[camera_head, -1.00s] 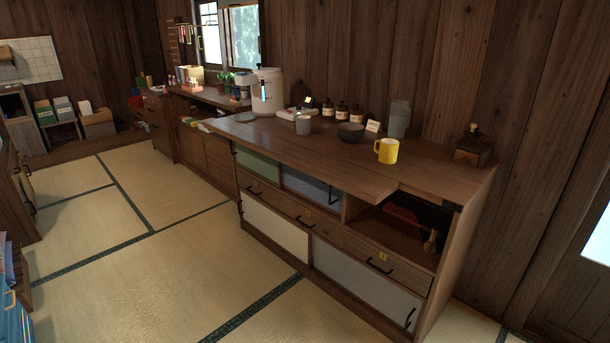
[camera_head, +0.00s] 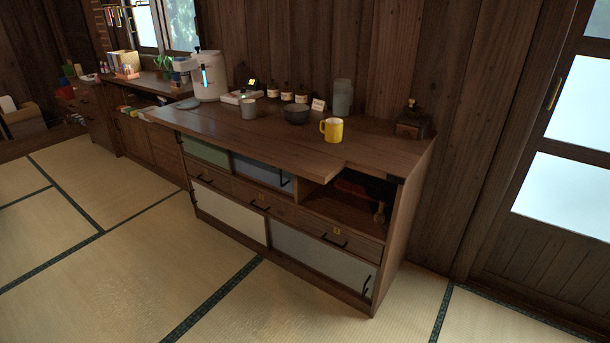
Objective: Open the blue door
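The blue door (camera_head: 262,172) is a small blue-grey sliding panel in the upper row of the wooden cabinet (camera_head: 395,232). It has a dark handle (camera_head: 284,180) near its right edge. It stands between a green door (camera_head: 205,150) on its left and an open compartment (camera_head: 340,207) on its right, under the overhanging countertop. Neither of my grippers is in view.
A yellow mug (camera_head: 331,129), a dark bowl (camera_head: 296,114), a grey cup (camera_head: 249,108) and a white dispenser (camera_head: 210,78) stand on the countertop. Tatami floor (camera_head: 130,265) in front of the cabinet is clear. A paned door (camera_head: 572,190) is at the right.

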